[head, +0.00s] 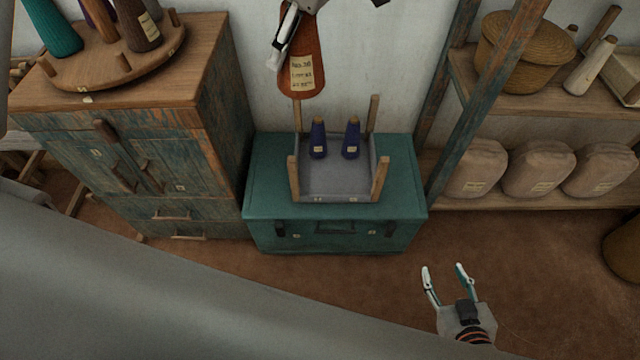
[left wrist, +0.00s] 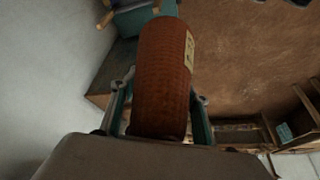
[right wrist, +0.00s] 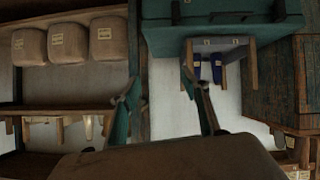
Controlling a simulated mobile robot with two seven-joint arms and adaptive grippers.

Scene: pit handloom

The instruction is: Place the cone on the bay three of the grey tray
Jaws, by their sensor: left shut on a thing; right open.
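A rust-brown cone (head: 302,68) with a cream label hangs in my left gripper (head: 291,28), above and behind the grey tray (head: 335,187). In the left wrist view the cone (left wrist: 160,75) sits between the two fingers, which are shut on it. The grey tray has wooden corner posts and stands on a teal chest (head: 262,190). Two dark blue cones (head: 318,140) (head: 351,140) stand upright in its back part; its front part is bare. Bay numbers are too small to read. My right gripper (head: 445,270) is open and empty, in front of the chest's right end.
A worn wooden cabinet (head: 135,170) stands left of the chest, with a round pegged stand (head: 120,68) holding several cones on top. A shelf at right holds a woven basket (head: 522,50) and labelled sacks (head: 535,170). The floor before the chest is clear.

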